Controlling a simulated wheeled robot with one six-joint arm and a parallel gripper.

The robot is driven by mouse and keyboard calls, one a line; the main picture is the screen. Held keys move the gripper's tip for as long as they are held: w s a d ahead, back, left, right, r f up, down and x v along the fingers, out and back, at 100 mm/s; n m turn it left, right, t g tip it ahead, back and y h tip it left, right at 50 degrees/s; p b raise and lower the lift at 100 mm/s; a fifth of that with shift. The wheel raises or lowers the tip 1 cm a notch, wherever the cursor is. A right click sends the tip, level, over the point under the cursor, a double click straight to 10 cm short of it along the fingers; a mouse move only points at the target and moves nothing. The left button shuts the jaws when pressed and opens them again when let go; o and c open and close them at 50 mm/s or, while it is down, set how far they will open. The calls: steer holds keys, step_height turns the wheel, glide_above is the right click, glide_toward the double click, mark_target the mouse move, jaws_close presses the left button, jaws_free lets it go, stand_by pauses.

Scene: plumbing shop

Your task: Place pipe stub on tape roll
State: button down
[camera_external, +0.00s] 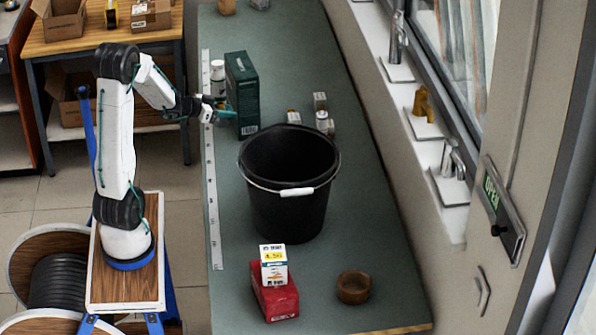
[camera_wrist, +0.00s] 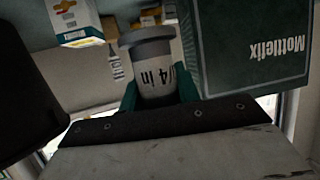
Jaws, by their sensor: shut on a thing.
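My gripper (camera_external: 226,113) is at the left side of the bench, in front of the dark green box. In the wrist view its green fingers (camera_wrist: 160,95) are shut on the pipe stub (camera_wrist: 157,75), a pale cylinder with a wide grey end and dark size lettering. I cannot make out the stub clearly in the external view. A round brown ring (camera_external: 354,287), which looks like the tape roll, lies flat at the near right of the bench. It is well away from my gripper and not seen in the wrist view.
A black bucket (camera_external: 288,205) stands mid-bench between my gripper and the ring; it also shows in the wrist view (camera_wrist: 25,90). The green box (camera_external: 242,92) is close beside my gripper. A red box (camera_external: 275,298) with a small carton (camera_external: 273,265) sits left of the ring.

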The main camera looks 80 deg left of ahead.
step_height(320, 180, up, 20)
steer(key=r, duration=0.1)
steer(key=w+d+m+h, duration=0.6)
steer(key=w+d+h, duration=0.1)
steer(key=w+d, duration=1.95)
steer(key=m+g+h, duration=0.2)
steer(key=m+h, duration=0.4)
glide_above(362, 292)
step_height(362, 292, down, 29)
steer(key=shift+r, duration=0.1)
steer(key=shift+f+g, duration=0.2)
steer(key=shift+g, duration=0.1)
